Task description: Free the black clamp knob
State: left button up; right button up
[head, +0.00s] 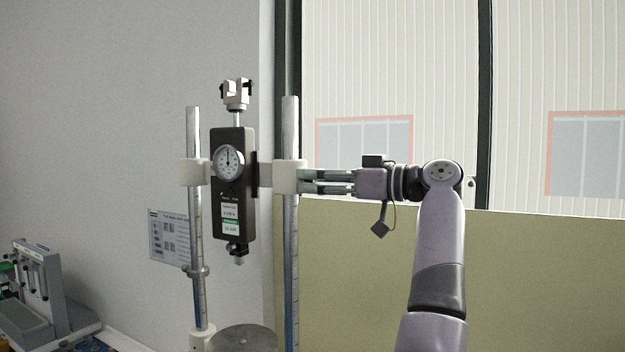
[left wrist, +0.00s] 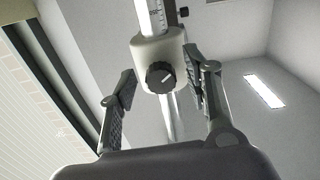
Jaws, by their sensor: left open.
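The black clamp knob (left wrist: 160,77) has a ribbed rim and a white pointer line on its face. It sits on the white clamp collar (left wrist: 149,47) around a graduated metal column. In the head view the same collar (head: 290,177) is on the right column, and the knob cannot be made out there. My left gripper (head: 304,181) is level with the collar, just to its right. In the left wrist view the open fingers of my left gripper (left wrist: 160,88) stand on either side of the knob, with gaps showing. My right gripper is out of view.
A black force gauge (head: 233,190) with a round dial hangs between the two columns (head: 193,240). A round metal plate (head: 243,338) is below it. A label sheet (head: 169,237) is at the left column. Another grey device (head: 45,300) stands at lower left.

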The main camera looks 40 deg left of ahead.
pick_arm(q)
jog(key=shift+d, duration=0.15)
jog(key=shift+w+d, duration=0.1)
jog(key=shift+c, duration=1.3)
jog(key=c, duration=0.4)
grip_shut()
jog(key=shift+r+n, duration=0.1)
jog(key=shift+n, duration=13.6)
